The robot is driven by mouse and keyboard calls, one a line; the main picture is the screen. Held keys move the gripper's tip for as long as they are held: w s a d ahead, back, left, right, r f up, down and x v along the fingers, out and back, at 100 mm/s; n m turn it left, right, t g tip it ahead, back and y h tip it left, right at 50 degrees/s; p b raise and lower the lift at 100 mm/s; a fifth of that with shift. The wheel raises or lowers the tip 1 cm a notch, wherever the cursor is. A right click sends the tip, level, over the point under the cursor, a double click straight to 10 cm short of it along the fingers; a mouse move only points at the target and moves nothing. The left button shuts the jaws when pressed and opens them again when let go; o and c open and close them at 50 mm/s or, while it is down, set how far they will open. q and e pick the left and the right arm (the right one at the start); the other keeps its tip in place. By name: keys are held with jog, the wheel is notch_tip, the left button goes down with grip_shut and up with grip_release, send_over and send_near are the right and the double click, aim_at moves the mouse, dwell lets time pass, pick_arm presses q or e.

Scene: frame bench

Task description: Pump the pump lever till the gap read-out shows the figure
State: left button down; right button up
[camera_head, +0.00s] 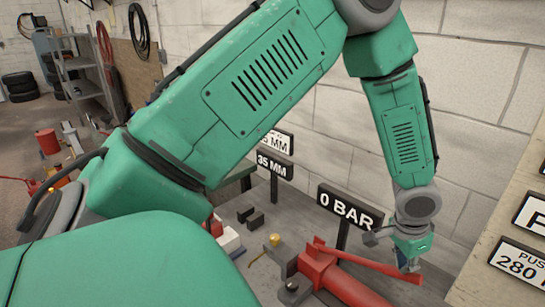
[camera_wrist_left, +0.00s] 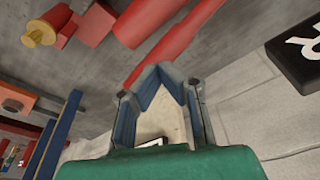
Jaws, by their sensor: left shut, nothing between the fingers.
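The red pump lever (camera_head: 362,261) slants down to the right over the red pump cylinder (camera_head: 332,282) on the bench. My left gripper (camera_head: 408,266) is shut and empty at the lever's free right end; I cannot tell whether it touches. In the left wrist view the shut fingers (camera_wrist_left: 162,78) have the red lever (camera_wrist_left: 178,45) running just beyond their tips. The gap read-out seems to be among two plates: a black one (camera_head: 274,165) reads 35 MM, and a white one (camera_head: 277,142) is partly hidden by my arm. My right gripper is out of view.
A black gauge sign (camera_head: 345,207) reading 0 BAR stands behind the pump. A brass-coloured part (camera_head: 272,240) is left of it, with small dark blocks (camera_head: 250,216) further left. A block wall stands close behind; a panel with labels (camera_head: 520,260) is at right.

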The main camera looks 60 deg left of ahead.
aim_at(396, 268)
pick_arm(q)
jog(key=shift+a+f, duration=0.15)
jog(key=shift+f, duration=0.05)
jog(key=f+b, duration=0.1)
jog(key=a+f+b, duration=0.1)
jog(key=f, duration=0.1)
jog(key=f+b, duration=0.1)
jog(key=f, duration=0.1)
jog(key=f+b, duration=0.1)
jog(key=f, duration=0.1)
jog(key=d+f+b, duration=0.1)
jog(key=f+b, duration=0.1)
jog(key=shift+s+f, duration=0.1)
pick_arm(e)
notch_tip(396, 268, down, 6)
pick_arm(q)
jog(key=shift+a+r+p, duration=0.2)
jog(key=shift+r+p, duration=0.35)
jog(key=shift+p, duration=0.05)
notch_tip(396, 268, up, 9)
jog(key=p, duration=0.8)
jog(key=shift+f, duration=0.2)
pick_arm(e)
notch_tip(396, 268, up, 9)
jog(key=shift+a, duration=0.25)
pick_arm(q)
jog(key=shift+f, duration=0.15)
